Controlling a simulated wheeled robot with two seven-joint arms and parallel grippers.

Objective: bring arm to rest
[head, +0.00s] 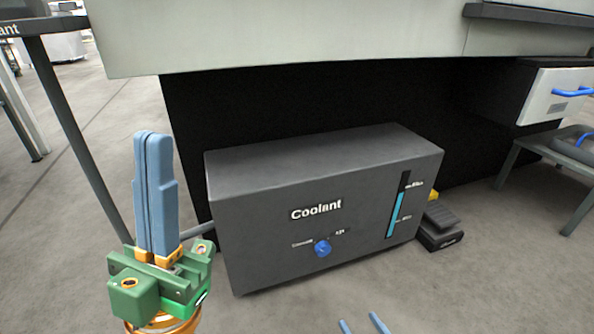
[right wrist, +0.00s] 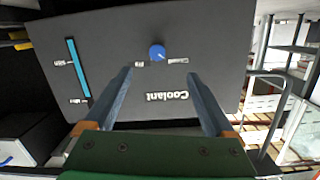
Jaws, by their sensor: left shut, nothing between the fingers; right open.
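My left gripper (head: 153,134) points upward at the left of the head view, in front of the left end of the dark coolant box (head: 270,182). Its two blue fingers are pressed together with nothing between them. My right gripper (head: 362,324) shows only as two blue fingertips at the bottom edge of the head view, in front of the box. In the right wrist view my right gripper (right wrist: 160,74) has its fingers spread apart and empty, pointing toward the coolant box (right wrist: 215,55). The rest of my right arm is out of the head view.
The box carries a blue knob (head: 323,249) and a blue level strip (head: 396,213). A black foot pedal (head: 440,228) stands to its right. A pale machine body (head: 280,32) overhangs it. A grey stand (head: 552,160) is at far right. Bare floor lies in front.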

